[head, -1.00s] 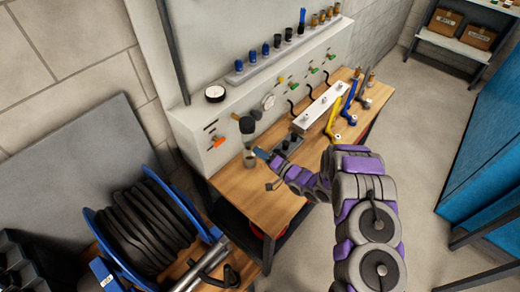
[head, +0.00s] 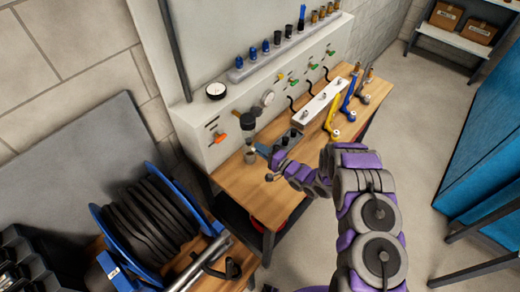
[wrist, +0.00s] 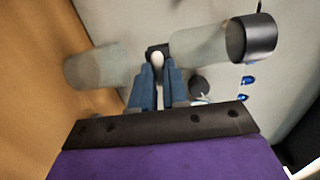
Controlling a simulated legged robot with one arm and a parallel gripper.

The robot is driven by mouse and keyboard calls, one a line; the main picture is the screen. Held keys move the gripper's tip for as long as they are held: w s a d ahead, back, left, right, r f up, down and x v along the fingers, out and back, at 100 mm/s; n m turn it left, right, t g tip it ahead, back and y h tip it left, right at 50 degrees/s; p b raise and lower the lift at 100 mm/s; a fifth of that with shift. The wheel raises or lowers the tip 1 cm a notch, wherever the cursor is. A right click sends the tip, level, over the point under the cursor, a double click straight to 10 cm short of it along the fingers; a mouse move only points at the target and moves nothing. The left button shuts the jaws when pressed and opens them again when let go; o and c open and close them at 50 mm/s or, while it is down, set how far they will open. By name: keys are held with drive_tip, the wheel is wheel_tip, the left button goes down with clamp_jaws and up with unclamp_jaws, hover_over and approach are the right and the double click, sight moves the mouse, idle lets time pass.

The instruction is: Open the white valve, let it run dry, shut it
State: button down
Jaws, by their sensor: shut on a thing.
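The white valve (wrist: 157,60) shows in the wrist view as a small white lever on a dark fitting, between two clear cylinders. One clear cylinder (wrist: 198,45) has a black cap (wrist: 252,38); the other, a clear cup (wrist: 95,66), is on the bench side. In the head view the black-capped vessel (head: 248,121) is at the panel's front, above the small cup (head: 251,157). My gripper (wrist: 158,80) has its blue fingers closed on the white lever. In the head view my gripper (head: 262,149) reaches in beside the vessel. Any liquid is too blurred to tell.
A hose reel (head: 150,222) stands at the lower left.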

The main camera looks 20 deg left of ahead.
drive_tip(key=shift+w+d+f, duration=0.1)
drive_tip(key=shift+w+d, duration=0.05)
drive_tip(key=shift+d, duration=0.05)
drive_tip(key=c, duration=1.4)
unclamp_jaws()
drive_tip(key=shift+w+f, duration=0.1)
drive_tip(key=shift+w, duration=0.05)
drive_tip(key=shift+o, duration=1.3)
drive_tip(key=shift+s, duration=0.2)
drive_tip(key=v, duration=1.7)
drive_tip(key=shift+b, duration=0.45)
drive_tip(key=shift+d, duration=0.15)
